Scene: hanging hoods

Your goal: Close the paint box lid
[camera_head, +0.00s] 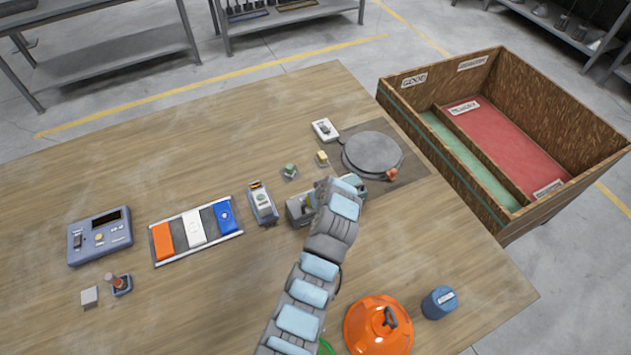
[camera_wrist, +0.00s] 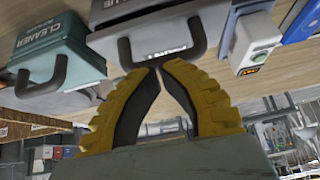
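The grey paint box (camera_wrist: 160,30) is at the top middle of the wrist view, with a partly covered PAINT label and a dark U-shaped handle (camera_wrist: 196,58). My gripper (camera_wrist: 156,67) has ridged yellow fingers whose tips come together at the bar of this handle. Whether they touch or grip the bar is not clear. In the head view the grey box (camera_head: 297,208) is beside my arm's end, which hides much of it. The lid's angle cannot be made out.
A green CLEANER box (camera_wrist: 55,50) with its own handle is close on the left in the wrist view. A grey device with a green button (camera_wrist: 252,38) is close on the right. An orange dome (camera_head: 365,325) and blue canister (camera_head: 439,302) stand near the table's front edge.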

